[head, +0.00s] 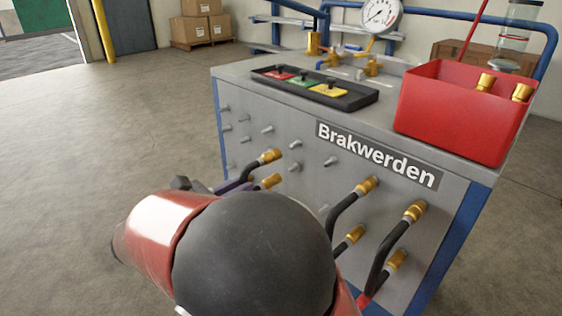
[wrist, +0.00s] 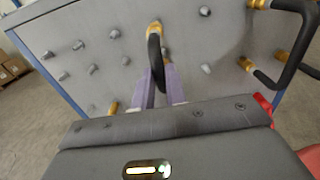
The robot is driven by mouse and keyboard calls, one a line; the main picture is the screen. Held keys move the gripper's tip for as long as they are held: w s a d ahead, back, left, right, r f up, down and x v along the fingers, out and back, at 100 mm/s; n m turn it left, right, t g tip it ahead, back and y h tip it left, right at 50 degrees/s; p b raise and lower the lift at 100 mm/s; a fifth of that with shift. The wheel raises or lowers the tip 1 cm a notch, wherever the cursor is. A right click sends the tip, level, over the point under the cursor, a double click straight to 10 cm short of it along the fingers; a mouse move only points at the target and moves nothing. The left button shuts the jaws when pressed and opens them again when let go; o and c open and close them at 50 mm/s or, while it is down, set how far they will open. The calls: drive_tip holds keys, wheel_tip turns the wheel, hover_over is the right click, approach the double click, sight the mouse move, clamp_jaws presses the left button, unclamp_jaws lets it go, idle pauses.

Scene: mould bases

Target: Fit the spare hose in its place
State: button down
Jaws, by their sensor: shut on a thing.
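A short bent black hose (wrist: 154,58) with brass end fittings is held between the purple fingers of my gripper (wrist: 159,88) in the wrist view. Its upper brass end (wrist: 154,30) is at the grey panel. In the head view the same hose shows brass ends (head: 270,156) close to the panel's nozzles, partly behind my arm. Whether either end is seated on a nozzle cannot be told. My gripper (head: 232,187) is shut on the hose, mostly hidden by my wrist in the head view. The panel (head: 300,190) carries bare grey nozzles in rows.
Two other black hoses (head: 343,208) and (head: 386,246) with brass ends are on the panel's right part. On top stand a black tray (head: 345,103) with coloured pads, a red bin (head: 450,115) holding brass-ended pieces, and a gauge (head: 381,14). The floor at left is clear.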

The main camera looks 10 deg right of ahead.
drive_tip(key=p+v, duration=0.2)
drive_tip(key=v, duration=0.3)
drive_tip(key=shift+a, duration=0.1)
idle(0.4)
